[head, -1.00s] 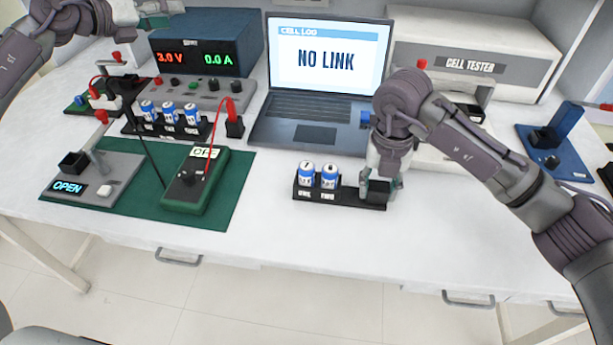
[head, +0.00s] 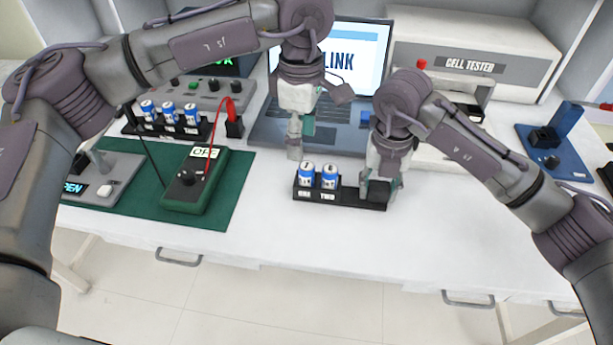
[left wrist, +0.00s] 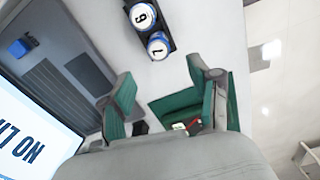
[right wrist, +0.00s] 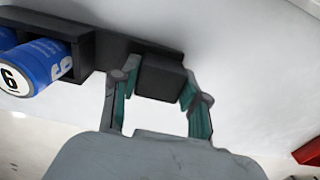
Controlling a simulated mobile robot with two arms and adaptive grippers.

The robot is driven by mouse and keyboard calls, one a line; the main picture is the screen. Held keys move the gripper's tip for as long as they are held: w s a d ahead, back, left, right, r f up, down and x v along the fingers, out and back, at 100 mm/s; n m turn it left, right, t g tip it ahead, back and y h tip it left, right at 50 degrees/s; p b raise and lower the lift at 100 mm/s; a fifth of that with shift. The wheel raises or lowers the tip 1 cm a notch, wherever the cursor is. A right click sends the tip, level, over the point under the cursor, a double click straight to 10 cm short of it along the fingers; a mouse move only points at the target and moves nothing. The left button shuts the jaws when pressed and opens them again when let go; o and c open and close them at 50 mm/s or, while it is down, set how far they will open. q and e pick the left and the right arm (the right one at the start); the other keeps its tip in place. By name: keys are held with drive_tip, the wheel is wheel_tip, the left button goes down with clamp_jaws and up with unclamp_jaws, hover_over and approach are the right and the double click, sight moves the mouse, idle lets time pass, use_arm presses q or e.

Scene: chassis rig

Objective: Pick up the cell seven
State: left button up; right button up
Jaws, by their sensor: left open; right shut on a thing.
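Cell seven (head: 306,178) is a blue and white cylinder with a white top, upright in the left slot of a black rack (head: 345,200). Its top, marked 7, shows in the left wrist view (left wrist: 158,46). Cell six (head: 329,180) stands in the slot to its right; it also shows in the right wrist view (right wrist: 35,68). My left gripper (head: 301,140) is open and empty, above the table between laptop and rack, behind and above cell seven. My right gripper (head: 381,188) is shut on the black block at the rack's right end (right wrist: 158,78).
The laptop (head: 345,125) is close behind the rack, partly hidden by my left arm. A green meter (head: 195,180) with a red lead sits on a green mat to the left. Another rack of cells (head: 170,125) is behind it. The table front is clear.

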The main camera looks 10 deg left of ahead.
sight(306, 166)
use_arm(q)
wheel_tip(306, 166, down, 3)
drive_tip(key=shift+r, duration=0.1)
drive_tip(key=shift+s+d+f, duration=0.1)
drive_tip(key=shift+d+f, duration=0.1)
drive_tip(key=shift+f, duration=1.1)
drive_tip(key=shift+d+f, duration=0.2)
drive_tip(key=shift+f, duration=1.1)
clamp_jaws()
